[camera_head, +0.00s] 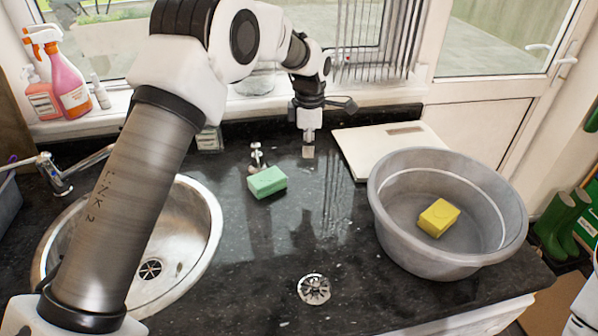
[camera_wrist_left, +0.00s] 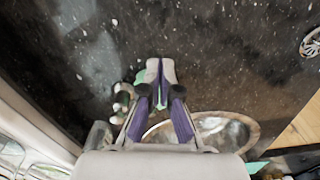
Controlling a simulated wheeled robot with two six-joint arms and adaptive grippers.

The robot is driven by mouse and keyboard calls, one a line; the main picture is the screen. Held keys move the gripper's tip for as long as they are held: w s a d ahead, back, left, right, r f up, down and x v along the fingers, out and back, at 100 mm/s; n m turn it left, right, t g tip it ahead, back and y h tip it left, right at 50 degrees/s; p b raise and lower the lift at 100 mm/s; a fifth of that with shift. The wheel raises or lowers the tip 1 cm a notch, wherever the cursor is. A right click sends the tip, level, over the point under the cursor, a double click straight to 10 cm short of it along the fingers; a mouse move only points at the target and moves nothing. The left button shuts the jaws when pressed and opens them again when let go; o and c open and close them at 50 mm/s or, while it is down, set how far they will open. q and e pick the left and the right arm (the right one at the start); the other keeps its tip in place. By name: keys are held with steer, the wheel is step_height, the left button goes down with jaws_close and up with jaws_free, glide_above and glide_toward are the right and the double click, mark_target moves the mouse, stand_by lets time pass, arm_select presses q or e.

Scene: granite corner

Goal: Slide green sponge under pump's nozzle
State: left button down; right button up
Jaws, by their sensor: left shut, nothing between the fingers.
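The green sponge (camera_head: 268,182) lies on the dark granite counter, right of the round sink. The small metal pump (camera_head: 257,156) stands just behind it, its lower part close to the sponge's far edge. I cannot tell whether the nozzle overhangs the sponge. My left gripper (camera_head: 308,151) points down, shut and empty, behind and to the right of the sponge and apart from it. In the left wrist view, the shut fingers (camera_wrist_left: 160,72) hide most of the sponge (camera_wrist_left: 140,77), and the pump (camera_wrist_left: 122,98) shows beside them. My right gripper is out of view.
A grey basin (camera_head: 385,215) with a yellow sponge (camera_head: 438,218) stands at the right. A white board (camera_head: 365,155) lies behind it. The steel sink (camera_head: 205,225) is at the left, and a drain (camera_head: 314,289) is in front. Spray bottles (camera_head: 68,85) stand on the sill.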

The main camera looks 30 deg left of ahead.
mark_target(284, 177)
arm_select(q)
step_height(284, 177, down, 10)
steer(key=shift+d+r+p, duration=0.1)
steer(key=shift+p, duration=1.05)
steer(key=a, duration=0.1)
steer(key=s+a+p, duration=0.1)
steer(key=a, duration=0.1)
steer(key=shift+s+a+r, duration=0.25)
steer(key=shift+s, duration=0.15)
steer(key=shift+a, duration=0.1)
steer(key=shift+f, duration=0.1)
steer(key=shift+s+a+p, duration=0.3)
steer(key=shift+a+p, duration=0.25)
steer(key=shift+s+a, duration=0.15)
steer(key=shift+a, duration=0.3)
